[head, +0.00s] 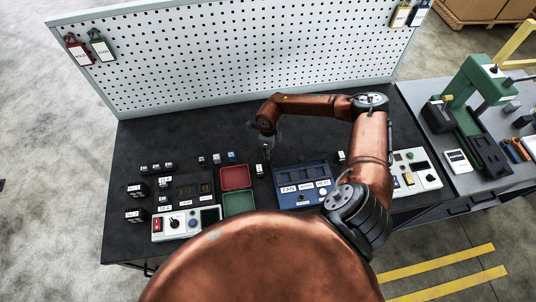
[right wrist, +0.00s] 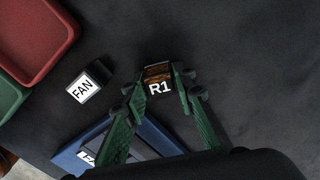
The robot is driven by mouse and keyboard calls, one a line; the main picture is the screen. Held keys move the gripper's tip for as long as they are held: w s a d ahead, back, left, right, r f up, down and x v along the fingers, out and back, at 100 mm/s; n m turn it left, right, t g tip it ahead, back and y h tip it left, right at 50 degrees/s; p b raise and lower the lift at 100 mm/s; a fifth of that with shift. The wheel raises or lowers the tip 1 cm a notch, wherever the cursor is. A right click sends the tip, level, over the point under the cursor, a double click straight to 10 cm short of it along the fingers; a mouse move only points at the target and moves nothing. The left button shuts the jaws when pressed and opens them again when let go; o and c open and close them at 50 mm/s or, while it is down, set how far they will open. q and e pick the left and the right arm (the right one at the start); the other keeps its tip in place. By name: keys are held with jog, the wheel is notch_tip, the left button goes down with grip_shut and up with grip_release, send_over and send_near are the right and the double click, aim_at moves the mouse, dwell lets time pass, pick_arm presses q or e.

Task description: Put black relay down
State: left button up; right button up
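The relay has a dark top with amber parts showing. In the head view my right gripper (head: 266,148) is over the black bench top, behind the blue panel and right of the red tray. Whether the relay touches the bench cannot be told. My left gripper is not in view.
The green tray (head: 239,203) is in front of the red one. The labelled blue panel (head: 290,170) lies close by. The bench (head: 200,128) behind is bare up to the pegboard (head: 230,50).

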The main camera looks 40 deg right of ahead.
grip_shut()
jog(key=shift+r, duration=0.15)
